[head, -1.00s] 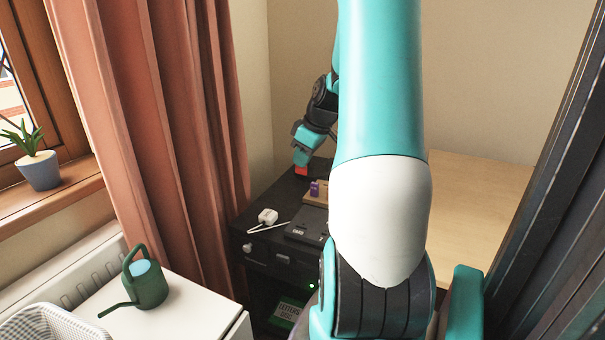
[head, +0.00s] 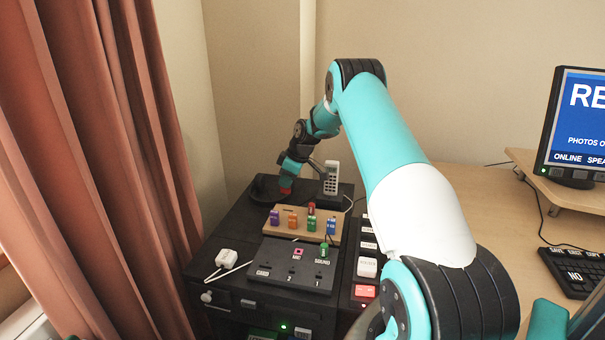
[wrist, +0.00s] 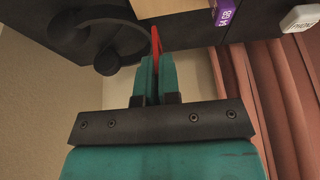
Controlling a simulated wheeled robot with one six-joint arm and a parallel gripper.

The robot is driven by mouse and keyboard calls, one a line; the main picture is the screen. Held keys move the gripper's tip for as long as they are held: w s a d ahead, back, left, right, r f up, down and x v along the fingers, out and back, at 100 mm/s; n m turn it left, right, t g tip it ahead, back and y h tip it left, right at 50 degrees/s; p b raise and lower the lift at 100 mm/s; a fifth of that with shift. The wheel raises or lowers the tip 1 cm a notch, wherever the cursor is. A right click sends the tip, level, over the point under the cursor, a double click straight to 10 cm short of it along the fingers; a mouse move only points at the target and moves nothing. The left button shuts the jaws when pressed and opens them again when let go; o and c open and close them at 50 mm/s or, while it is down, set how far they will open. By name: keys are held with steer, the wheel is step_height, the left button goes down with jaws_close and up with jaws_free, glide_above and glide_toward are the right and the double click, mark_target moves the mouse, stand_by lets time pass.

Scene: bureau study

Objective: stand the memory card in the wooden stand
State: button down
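My gripper (head: 286,181) is shut on a thin red card (wrist: 155,42), which I take for the memory card. The card also shows as a red patch under the fingers in the head view (head: 286,189). It is held near the back left of the wooden stand (head: 262,221), apart from it as far as I can tell. The stand lies on the black cabinet, with a dark slot near its back edge and several coloured sticks standing in it. The stand's edge also shows at the top of the wrist view (wrist: 150,8).
A purple stick (head: 274,217) stands at the stand's left end. A black panel (head: 285,268) and a white plug (head: 227,258) lie in front. A curtain hangs left.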

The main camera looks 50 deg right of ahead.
mark_target(289, 192)
steer(key=f+b, duration=0.2)
steer(key=f, duration=0.1)
steer(key=f+b, duration=0.1)
steer(key=shift+s+d+f, duration=0.2)
steer(key=shift+d+f, duration=0.1)
steer(key=shift+f, duration=0.6)
steer(key=shift+w+f+b, duration=0.1)
steer(key=shift+f+b, duration=1.05)
steer(key=shift+f, duration=0.15)
stand_by(2.1)
steer(key=c, duration=1.3)
jaws_free()
steer(key=shift+o, duration=0.2)
